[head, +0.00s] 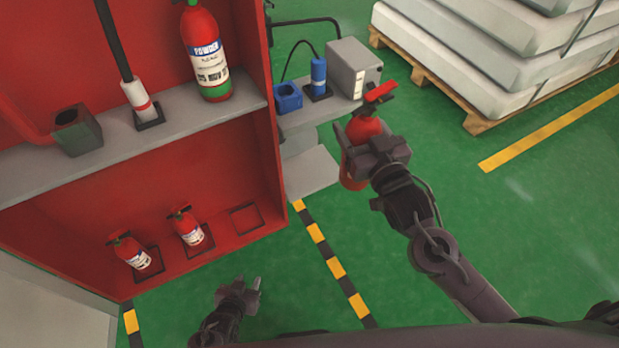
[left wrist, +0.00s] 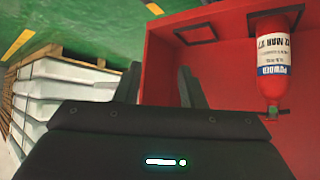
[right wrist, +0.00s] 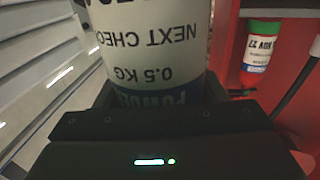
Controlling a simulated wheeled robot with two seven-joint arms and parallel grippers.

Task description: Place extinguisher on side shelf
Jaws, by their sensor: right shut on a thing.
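A red extinguisher (head: 363,129) is held upright or nearly so in my right gripper (head: 376,158), just right of the grey side shelf (head: 297,118) in the head view. Its white label (right wrist: 150,45) fills the top of the right wrist view between the fingers. The gripper hides part of its body. The side shelf is fixed beside the red cabinet and carries a blue square holder (head: 288,98), a blue cylinder (head: 318,76) and a grey box (head: 353,66). My left gripper (head: 250,290) is empty and open, low in front of the cabinet; its fingers stand apart in the left wrist view (left wrist: 160,88).
The red cabinet (head: 150,190) holds a large extinguisher (head: 206,50) on its grey shelf and two small extinguishers (head: 190,227) (head: 134,254) below, beside an empty square outline (head: 247,219). A lower grey ledge (head: 312,172) lies under the side shelf.

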